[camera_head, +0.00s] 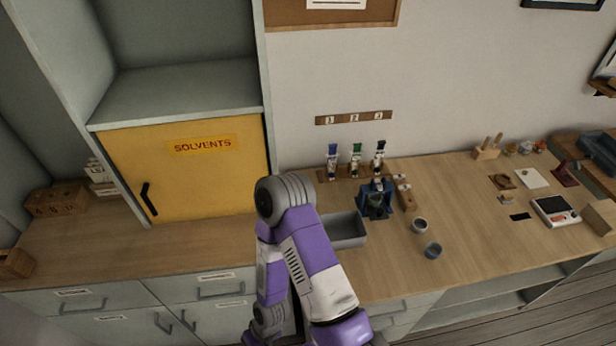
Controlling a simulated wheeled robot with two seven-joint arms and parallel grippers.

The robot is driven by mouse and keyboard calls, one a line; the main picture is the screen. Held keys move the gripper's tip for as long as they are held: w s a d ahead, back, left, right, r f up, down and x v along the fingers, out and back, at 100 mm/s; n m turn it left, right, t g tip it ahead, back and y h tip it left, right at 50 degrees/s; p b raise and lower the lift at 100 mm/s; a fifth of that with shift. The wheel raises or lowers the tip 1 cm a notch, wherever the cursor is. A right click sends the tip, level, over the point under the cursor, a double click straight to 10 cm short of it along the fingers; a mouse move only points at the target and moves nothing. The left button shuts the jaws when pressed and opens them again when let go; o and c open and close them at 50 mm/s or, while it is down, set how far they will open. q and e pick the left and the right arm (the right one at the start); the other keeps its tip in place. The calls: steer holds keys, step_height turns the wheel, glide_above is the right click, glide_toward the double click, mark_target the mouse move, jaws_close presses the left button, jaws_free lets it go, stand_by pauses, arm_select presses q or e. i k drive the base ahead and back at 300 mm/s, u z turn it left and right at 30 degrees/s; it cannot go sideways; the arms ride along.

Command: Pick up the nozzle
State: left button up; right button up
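I cannot make out for certain which small thing is the nozzle. Three upright tubes stand on a wooden strip at the back of the bench, with a blue cap (332,149), a green cap (356,148) and a black cap (380,146). A dark blue device (375,201) stands in front of them. A small wooden holder with pale pieces (404,193) is right beside it. One of my purple and grey arms rises at the bottom centre, its bent joint over the bench. Neither gripper shows in this view.
A grey bin (349,229) sits partly behind my arm. Two small grey cups, one farther back (419,226) and one nearer (433,250), stand right of it. A yellow solvents cabinet (188,170) is at left. A scale (555,210) is at right. The bench between is mostly clear.

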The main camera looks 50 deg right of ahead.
mark_target(379, 186)
steer(key=u, duration=0.95)
steer(key=k, duration=0.75)
steer(key=z, duration=1.05)
